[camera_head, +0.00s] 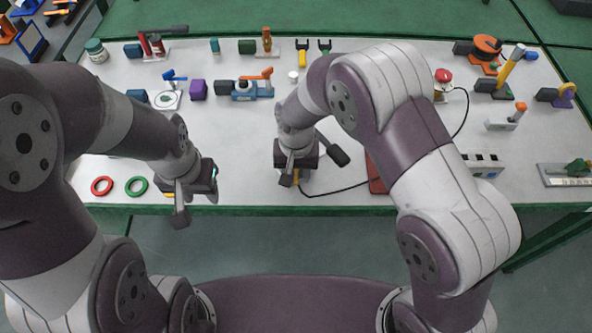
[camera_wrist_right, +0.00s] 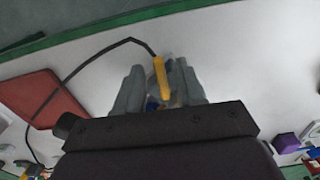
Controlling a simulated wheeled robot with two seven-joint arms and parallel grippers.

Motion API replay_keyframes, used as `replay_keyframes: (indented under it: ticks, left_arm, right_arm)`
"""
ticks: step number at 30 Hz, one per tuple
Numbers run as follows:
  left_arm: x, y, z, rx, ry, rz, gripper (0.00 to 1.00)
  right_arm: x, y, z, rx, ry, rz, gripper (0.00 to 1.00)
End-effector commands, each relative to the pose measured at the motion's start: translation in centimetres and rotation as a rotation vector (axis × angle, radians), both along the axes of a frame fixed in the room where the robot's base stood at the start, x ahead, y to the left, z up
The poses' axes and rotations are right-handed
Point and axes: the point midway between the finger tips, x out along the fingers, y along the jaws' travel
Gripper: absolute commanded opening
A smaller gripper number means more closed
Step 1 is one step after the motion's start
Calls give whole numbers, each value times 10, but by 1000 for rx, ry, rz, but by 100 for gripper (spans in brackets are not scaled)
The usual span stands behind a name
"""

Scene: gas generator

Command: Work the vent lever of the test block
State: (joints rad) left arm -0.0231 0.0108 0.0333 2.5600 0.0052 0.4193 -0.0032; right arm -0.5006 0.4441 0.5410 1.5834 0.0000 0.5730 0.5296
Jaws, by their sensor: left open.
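No label marks the test block. A blue block with an orange lever (camera_head: 252,86) stands at the back middle of the table; I take it as the likely one. My left gripper (camera_head: 186,190) is open above the near table edge, well short of the block. My right gripper (camera_head: 294,172) is low over the near middle edge. In the right wrist view its grey fingers (camera_wrist_right: 158,88) stand on both sides of a yellow handheld piece (camera_wrist_right: 160,76) with a black cable. Whether they grip it is unclear.
A red flat case (camera_head: 377,175) lies right of my right gripper, with the cable running to it. A red ring (camera_head: 102,193) and green ring (camera_head: 136,193) lie at front left. A round white base with a blue lever (camera_head: 167,99) stands left of the block.

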Motion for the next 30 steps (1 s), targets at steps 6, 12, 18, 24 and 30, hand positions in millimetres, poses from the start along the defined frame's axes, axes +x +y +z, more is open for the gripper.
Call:
replay_keyframes:
  ticks: [6, 12, 18, 24, 30]
  left_arm:
    - [0, 0, 0, 0, 0, 0, 43]
    - [0, 0, 1, 0, 0, 0, 43]
    - [0, 0, 6, 0, 0, 0, 43]
    - [0, 0, 12, 0, 0, 0, 43]
    - [0, 0, 18, 0, 0, 0, 43]
  right_arm:
    - [0, 0, 0, 0, 0, 0, 0]
    - [0, 0, 1, 0, 0, 12, 0]
    - [0, -3, 2, 0, 0, 88, 0]
    - [1, -8, 3, 0, 1, 233, 0]
    - [3, -14, 2, 0, -1, 390, 0]
